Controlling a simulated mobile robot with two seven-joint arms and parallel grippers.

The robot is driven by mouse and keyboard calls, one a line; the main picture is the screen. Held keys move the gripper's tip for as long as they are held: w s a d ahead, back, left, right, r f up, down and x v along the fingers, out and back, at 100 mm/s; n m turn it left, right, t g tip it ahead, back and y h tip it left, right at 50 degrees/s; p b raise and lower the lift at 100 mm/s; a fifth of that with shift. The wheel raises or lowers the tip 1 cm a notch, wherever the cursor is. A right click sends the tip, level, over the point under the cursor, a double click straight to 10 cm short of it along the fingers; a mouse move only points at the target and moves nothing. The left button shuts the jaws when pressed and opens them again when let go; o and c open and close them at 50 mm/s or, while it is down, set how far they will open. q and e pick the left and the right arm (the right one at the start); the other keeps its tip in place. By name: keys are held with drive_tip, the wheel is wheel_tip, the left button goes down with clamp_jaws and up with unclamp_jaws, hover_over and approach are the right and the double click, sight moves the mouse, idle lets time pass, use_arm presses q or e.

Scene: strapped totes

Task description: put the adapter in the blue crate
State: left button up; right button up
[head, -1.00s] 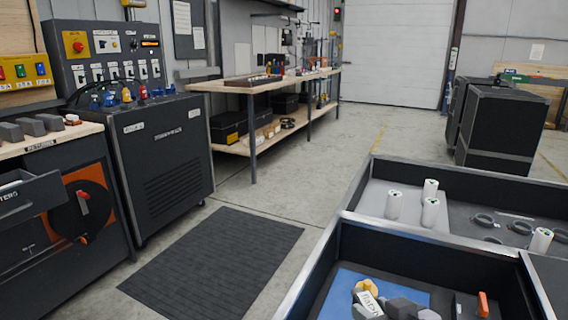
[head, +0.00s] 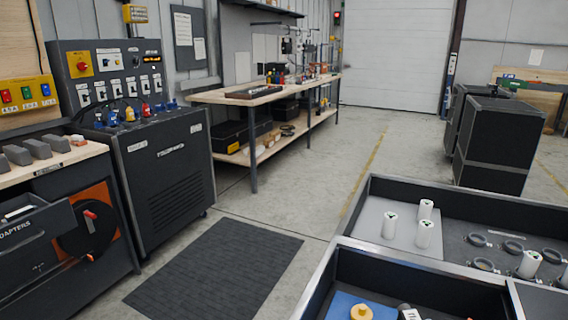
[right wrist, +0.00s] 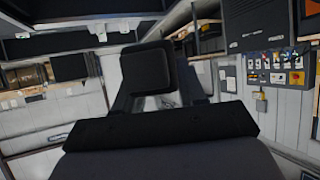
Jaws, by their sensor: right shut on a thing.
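In the right wrist view my right gripper (right wrist: 157,98) is shut on a black block with rounded corners (right wrist: 148,67). The block looks like the adapter, but its markings do not show. My left gripper is in neither current view. No blue crate can be made out. A blue surface (head: 343,303) lies in the near dark tray at the bottom of the head view, with a yellow round piece (head: 361,312) on it, cut off by the frame edge.
A dark tray (head: 455,217) with white cylinders and dark rings stands at right. At left are a cabinet with an open drawer marked adapters (head: 38,229) and a control console (head: 165,165). A workbench (head: 290,92) stands behind. The floor around the dark mat (head: 215,270) is clear.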

wheel_tip(320, 180, up, 2)
drive_tip(key=shift+r+p, duration=0.1)
drive_tip(key=shift+p, duration=0.7)
